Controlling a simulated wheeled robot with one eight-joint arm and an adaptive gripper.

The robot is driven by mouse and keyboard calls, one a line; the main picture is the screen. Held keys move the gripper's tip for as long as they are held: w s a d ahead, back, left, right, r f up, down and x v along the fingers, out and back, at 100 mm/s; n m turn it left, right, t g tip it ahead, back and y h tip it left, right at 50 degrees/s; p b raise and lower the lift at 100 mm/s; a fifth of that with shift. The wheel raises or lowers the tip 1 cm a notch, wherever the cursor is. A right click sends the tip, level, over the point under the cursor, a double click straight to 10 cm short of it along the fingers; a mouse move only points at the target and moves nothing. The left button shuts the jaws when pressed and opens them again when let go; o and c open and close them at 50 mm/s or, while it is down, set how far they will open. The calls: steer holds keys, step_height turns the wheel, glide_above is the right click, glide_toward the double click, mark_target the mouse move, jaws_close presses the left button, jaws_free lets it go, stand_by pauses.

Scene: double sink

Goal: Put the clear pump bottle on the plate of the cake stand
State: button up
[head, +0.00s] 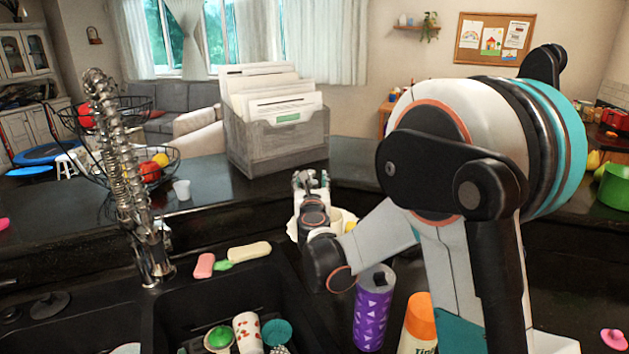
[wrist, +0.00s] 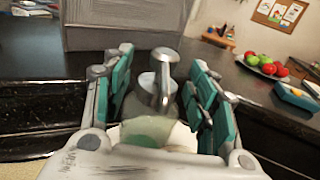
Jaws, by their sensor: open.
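The clear pump bottle (wrist: 148,128), with pale green liquid and a grey metallic pump, stands roughly upright between the fingers of my gripper (wrist: 160,62) in the wrist view. The jaws are open, one teal-padded finger on each side of the bottle. A white round plate (wrist: 113,136), seemingly that of the cake stand, shows beneath the bottle; whether the bottle's base touches it is hidden. In the head view my gripper (head: 310,182) is over the white plate (head: 294,226) on the dark counter. My arm hides much of the plate, and the bottle cannot be made out there.
A grey file box (head: 280,140) stands behind my gripper. A purple tumbler (head: 373,312) and an orange-topped bottle (head: 418,322) stand close to my arm. The black sink (head: 190,300) holds cups, with a tall spring faucet (head: 130,180) and fruit basket (head: 125,160) at left.

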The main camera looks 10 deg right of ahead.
steer(key=s+a+r+n+g+y+p, duration=0.1)
steer(key=s+a+r+n+y, duration=0.2)
steer(key=s+n, duration=0.5)
steer(key=s+a+r+n+g+y, duration=0.1)
steer(key=s+a+r+n+y, duration=0.15)
steer(key=s+n, duration=0.55)
steer(key=s+a+r+n+g+y+p, duration=0.1)
steer(key=s+a+r+n+y, duration=0.25)
steer(key=s+n, duration=0.45)
steer(key=s+d+f+n+g+h, duration=0.2)
steer(key=s+d+f+n, duration=0.1)
steer(key=s, duration=0.4)
steer(key=s+d+f+n+g+h, duration=0.1)
steer(key=s+d+f+n+g, duration=0.2)
steer(key=s+f+n, duration=0.2)
steer(key=s+d+f+n+g+h, duration=0.2)
steer(key=s+n, duration=0.4)
steer(key=s, duration=0.4)
step_height(320, 180, down, 2)
steer(key=shift+s+d+f+h, duration=0.2)
steer(key=shift+d+h, duration=0.1)
steer(key=shift+d, duration=0.45)
